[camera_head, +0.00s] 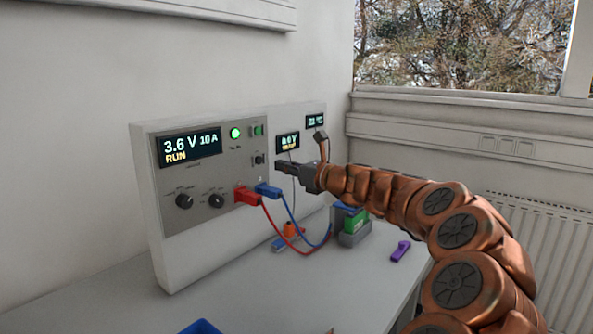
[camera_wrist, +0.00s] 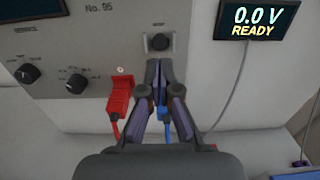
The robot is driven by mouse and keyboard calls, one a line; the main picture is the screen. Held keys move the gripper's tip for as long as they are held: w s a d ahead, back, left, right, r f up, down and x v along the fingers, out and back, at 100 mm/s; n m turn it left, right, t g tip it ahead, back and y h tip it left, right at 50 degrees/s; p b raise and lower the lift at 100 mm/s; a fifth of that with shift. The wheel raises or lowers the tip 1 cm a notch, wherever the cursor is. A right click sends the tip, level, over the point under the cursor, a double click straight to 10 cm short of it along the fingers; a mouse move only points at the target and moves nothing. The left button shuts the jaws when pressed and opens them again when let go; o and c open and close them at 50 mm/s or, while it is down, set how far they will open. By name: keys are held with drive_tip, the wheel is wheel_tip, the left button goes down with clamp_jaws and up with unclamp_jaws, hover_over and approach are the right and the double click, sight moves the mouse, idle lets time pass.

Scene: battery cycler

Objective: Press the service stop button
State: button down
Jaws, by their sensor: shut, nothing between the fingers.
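My gripper (camera_head: 278,166) is shut and empty, its fingertips pointing at the right edge of the front panel of the grey cycler (camera_head: 146,200). A small dark button (camera_head: 258,159) in a square plate sits on that panel, just left of the fingertips. In the wrist view the dark button (camera_wrist: 160,42) lies just beyond the shut fingertips (camera_wrist: 158,66); I cannot tell whether they touch it. Above it is a small green button or switch (camera_head: 257,130), and left of that a lit green round lamp (camera_head: 235,133). I cannot read which control is marked service stop.
The display (camera_head: 190,146) reads 3.6 V 10 A, RUN. A red plug (camera_head: 247,195) and a blue plug (camera_head: 268,190) with cables sit below the button. A second display (camera_wrist: 257,22) reads 0.0 V READY. A green-and-grey block (camera_head: 355,225) and a purple piece (camera_head: 400,251) stand on the table.

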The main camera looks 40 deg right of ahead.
sight(260, 159)
drive_tip(key=shift+x, duration=3.05)
drive_tip(key=shift+d, duration=0.1)
